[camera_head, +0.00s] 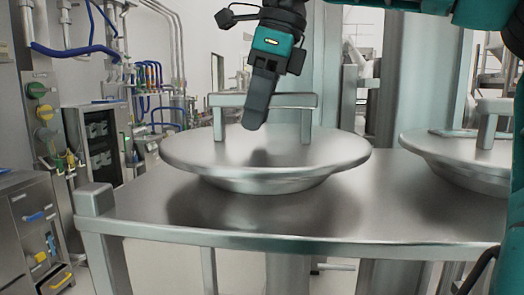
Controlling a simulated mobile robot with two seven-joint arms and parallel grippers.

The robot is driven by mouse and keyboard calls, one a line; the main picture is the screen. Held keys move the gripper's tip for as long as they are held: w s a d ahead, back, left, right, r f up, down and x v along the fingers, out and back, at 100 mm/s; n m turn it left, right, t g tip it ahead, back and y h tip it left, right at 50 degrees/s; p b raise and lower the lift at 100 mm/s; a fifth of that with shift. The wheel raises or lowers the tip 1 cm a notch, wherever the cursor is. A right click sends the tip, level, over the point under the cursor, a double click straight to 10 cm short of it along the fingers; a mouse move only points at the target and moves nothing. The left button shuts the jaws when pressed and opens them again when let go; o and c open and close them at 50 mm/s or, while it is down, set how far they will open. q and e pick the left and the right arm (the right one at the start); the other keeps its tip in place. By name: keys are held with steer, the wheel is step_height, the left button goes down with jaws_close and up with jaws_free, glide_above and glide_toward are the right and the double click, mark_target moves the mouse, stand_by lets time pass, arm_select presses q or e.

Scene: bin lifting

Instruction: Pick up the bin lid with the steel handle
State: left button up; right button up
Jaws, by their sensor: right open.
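A round steel bin lid (330,150) sits on the steel table, left of centre in the head view. Its steel handle, a flat bar (301,100) on two posts, rises from the middle of the lid. My right gripper (257,120) points down at the handle, overlapping the bar in the picture, with its tip just above the lid surface. It is open and seen nearly side-on, so I cannot tell whether the bar is between the fingers. The part of the handle behind it is hidden. My left gripper is out of view.
A second round steel lid (450,151) with a similar handle (490,108) is at the right, partly hidden by my arm. The table (290,225) has a raised post at its front left corner. Cabinets and pipes stand behind at left.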

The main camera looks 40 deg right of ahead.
steer(key=shift+f, duration=0.25)
stand_by(0.4)
jaws_close()
stand_by(0.5)
stand_by(0.9)
steer(key=shift+w+r, duration=0.1)
steer(key=shift+r, duration=0.1)
